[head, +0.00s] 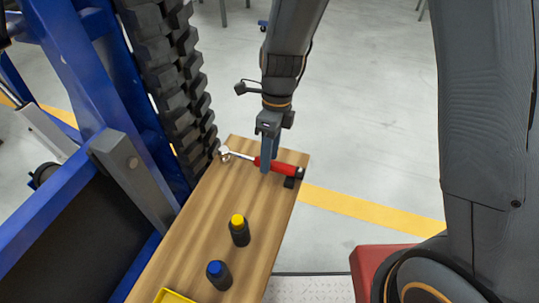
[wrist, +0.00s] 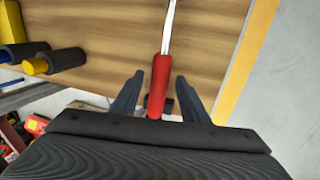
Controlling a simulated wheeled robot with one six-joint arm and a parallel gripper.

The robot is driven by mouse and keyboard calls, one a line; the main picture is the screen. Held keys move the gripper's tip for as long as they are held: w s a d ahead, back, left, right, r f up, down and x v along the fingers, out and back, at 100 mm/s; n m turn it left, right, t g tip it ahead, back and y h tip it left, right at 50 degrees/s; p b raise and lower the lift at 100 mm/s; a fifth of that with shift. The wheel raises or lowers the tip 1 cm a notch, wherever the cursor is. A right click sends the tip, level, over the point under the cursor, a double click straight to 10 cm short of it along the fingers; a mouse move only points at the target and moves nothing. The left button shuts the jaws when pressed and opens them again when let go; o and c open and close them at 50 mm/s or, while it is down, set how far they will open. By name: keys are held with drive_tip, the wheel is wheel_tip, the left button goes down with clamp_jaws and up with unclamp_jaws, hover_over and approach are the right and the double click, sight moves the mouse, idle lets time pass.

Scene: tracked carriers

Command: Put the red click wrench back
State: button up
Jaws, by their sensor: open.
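The red click wrench (head: 284,167) lies at the far end of the wooden bench top (head: 212,216), its metal shaft and head pointing left. Its red end lies by a small dark block (head: 290,182). My gripper (head: 266,168) is over the wrench, fingers pointing down, one finger in front of the handle in the head view. In the wrist view the red handle (wrist: 160,82) runs between the two spread fingers of my gripper (wrist: 158,92), with a gap on each side. Whether the fingertips reach down beside the handle is hard to tell.
A black bottle-like item with a yellow top (head: 239,230) and one with a blue top (head: 218,274) stand nearer on the bench. A yellow tray edge (head: 174,297) shows at the bottom. A black rubber track (head: 170,80) and blue frame (head: 110,100) border the bench's left side.

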drive_tip(key=b+v, duration=0.2)
drive_tip(key=v, duration=1)
drive_tip(key=s+d+f+n+t, duration=0.1)
drive_tip(key=s+d+f+n, duration=0.1)
drive_tip(key=d+n, duration=0.7)
drive_tip(key=s+d+f+n+t+h, duration=0.1)
drive_tip(key=s+d+n, duration=0.4)
drive_tip(key=d+n, duration=0.5)
drive_tip(key=shift+f+n+t, duration=0.4)
drive_tip(key=shift+n+t, duration=0.3)
drive_tip(key=shift+n, duration=0.7)
